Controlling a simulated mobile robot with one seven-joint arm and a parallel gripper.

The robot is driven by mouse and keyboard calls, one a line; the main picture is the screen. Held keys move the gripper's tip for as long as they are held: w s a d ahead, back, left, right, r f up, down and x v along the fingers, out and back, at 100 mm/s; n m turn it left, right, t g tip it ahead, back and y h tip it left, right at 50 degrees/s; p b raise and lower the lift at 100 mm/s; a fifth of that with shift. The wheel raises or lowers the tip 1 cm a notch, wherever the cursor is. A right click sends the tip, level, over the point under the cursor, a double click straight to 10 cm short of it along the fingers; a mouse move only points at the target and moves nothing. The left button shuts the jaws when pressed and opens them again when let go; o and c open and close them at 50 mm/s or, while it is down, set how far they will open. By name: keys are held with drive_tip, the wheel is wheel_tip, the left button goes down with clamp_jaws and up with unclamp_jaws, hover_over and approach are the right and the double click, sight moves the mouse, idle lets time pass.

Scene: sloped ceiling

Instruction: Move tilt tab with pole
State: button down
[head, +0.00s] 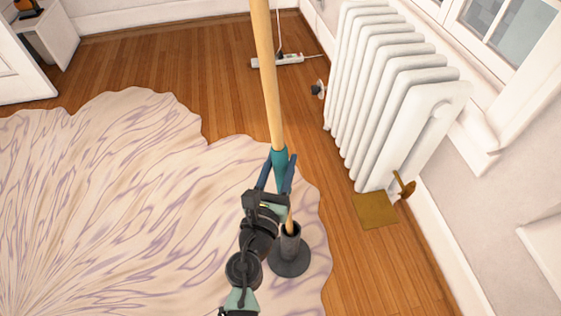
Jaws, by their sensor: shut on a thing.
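A long pale wooden pole (268,75) runs from the top edge of the head view down to a teal collar. My gripper (279,168) is shut on the pole at this collar, with one dark blue finger on each side. A short wooden length of the pole shows below my gripper, at the mouth of a grey tubular stand (290,262) with a round base. I cannot tell how far the pole sits inside the tube. The pole's top end is out of view. I cannot make out a tilt tab.
A white radiator (392,95) stands at the right under the window (505,35), with a brass valve (404,185) low at its near end. A wavy-edged pale rug (110,200) covers the left floor. Wooden floor (180,60) is open beyond the rug.

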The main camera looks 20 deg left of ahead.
wheel_tip(320, 180, up, 17)
drive_tip(key=p, duration=1.6)
drive_tip(key=shift+f, duration=0.1)
